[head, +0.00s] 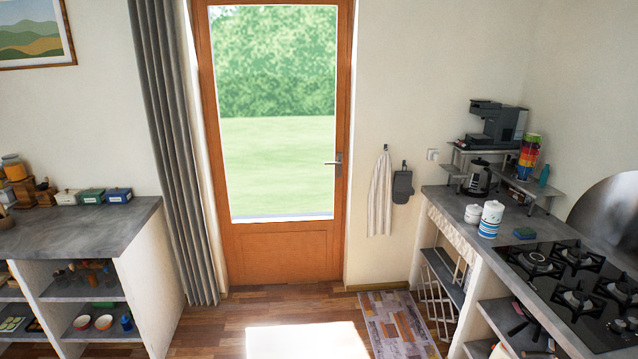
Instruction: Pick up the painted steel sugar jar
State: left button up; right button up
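No label is legible, so I cannot tell for sure which container is the painted steel sugar jar. A white jar with blue stripes (490,220) stands upright on the right counter, left of the hob. A smaller white pot (473,213) stands just left of it. White (68,197), green (92,196) and blue (118,195) boxes sit on the left counter. Neither of my grippers is in view.
A coffee machine (495,125) stands on the raised shelf. The left counter (75,232) is bare in front. Wooden floor (225,317) and a rug (398,325) lie between.

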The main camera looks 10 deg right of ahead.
aim_at(472, 218)
jog(key=z, duration=0.5)
jog(key=i, duration=1.95)
jog(key=z, duration=0.85)
